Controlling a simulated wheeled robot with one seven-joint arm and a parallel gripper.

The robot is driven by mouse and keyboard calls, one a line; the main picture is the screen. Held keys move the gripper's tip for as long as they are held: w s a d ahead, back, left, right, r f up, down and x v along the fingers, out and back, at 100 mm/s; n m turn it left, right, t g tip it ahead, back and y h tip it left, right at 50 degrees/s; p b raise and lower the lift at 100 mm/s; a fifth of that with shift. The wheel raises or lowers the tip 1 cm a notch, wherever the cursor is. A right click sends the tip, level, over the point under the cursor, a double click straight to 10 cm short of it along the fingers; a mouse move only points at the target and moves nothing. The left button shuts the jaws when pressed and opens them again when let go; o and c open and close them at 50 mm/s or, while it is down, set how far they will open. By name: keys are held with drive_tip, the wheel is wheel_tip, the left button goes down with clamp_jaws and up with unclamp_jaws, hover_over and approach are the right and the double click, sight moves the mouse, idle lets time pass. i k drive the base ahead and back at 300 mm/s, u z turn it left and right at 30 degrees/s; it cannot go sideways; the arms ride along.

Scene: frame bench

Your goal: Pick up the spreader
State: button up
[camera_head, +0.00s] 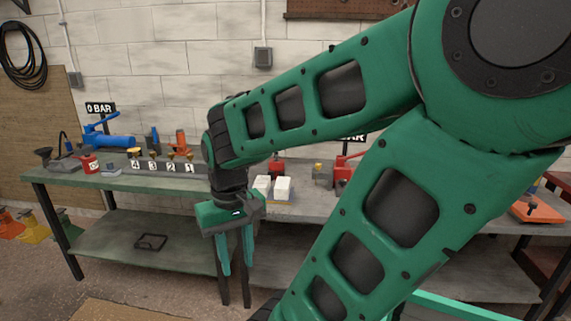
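My gripper (236,268) hangs in front of the workbench with its two teal fingers pointing down. The fingers are apart and nothing shows between them. I cannot tell for certain which object is the spreader. A blue tool (108,141) with a raised handle lies on the left part of the bench top (110,180), beside a "0 BAR" sign. A small orange-red tool (180,143) stands right of it, behind a numbered row. A red tool (343,172) with a raised handle is partly hidden behind my arm.
The numbered holder (161,167) reads 4, 3, 2, 1. White blocks (282,188) stand right of my gripper. An orange item (537,209) lies far right. My arm hides much of the right side.

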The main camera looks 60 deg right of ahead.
sight(277, 165)
drive_tip(key=z, duration=0.45)
drive_tip(key=i, duration=1.15)
drive_tip(key=z, duration=1.25)
drive_tip(key=i, duration=0.95)
drive_tip(key=z, duration=0.6)
